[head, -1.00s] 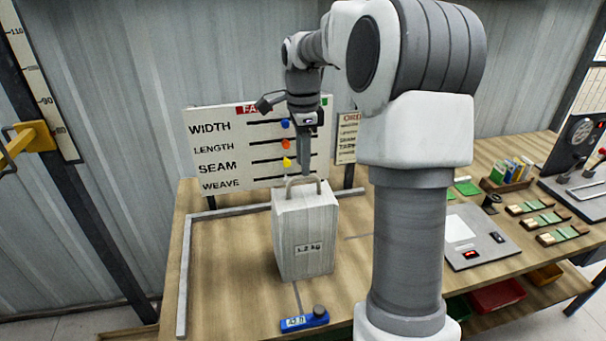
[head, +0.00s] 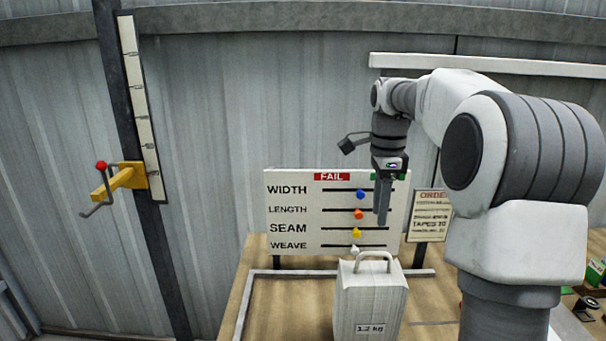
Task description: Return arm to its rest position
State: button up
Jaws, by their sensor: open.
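My gripper (head: 382,215) hangs from my raised arm, pointing down in front of the right part of the white check board. Its jaws are open and appear empty. It is above the handle of a white weight block (head: 368,305) marked 1.2 kg, with a gap between them. The block stands upright on the wooden bench. The check board (head: 290,205) lists width, length, seam and weave, with coloured knobs on black slots. My gripper hides part of the slots' right ends.
A yellow bracket (head: 128,177) with a red-knobbed crank is on a post beside a scale (head: 143,110) at left. A grey rail (head: 246,297) edges the bench (head: 290,310). An order board (head: 430,217) stands right of the check board. Small items lie at far right.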

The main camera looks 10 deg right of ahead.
jog(key=s+a+r+n+t+h, duration=0.1)
jog(key=s+a+r+n+t, duration=0.25)
jog(key=s+a+n, duration=0.85)
jog(key=s+f+n+t, duration=0.1)
jog(key=s+f+n, duration=0.1)
jog(key=s+n, duration=0.2)
jog(key=s+a+f+n+t+y, duration=0.1)
jog(key=s+f+n, duration=0.2)
jog(key=s, duration=0.6)
jog(key=shift+s+f+n, duration=0.3)
jog(key=shift+n, duration=0.3)
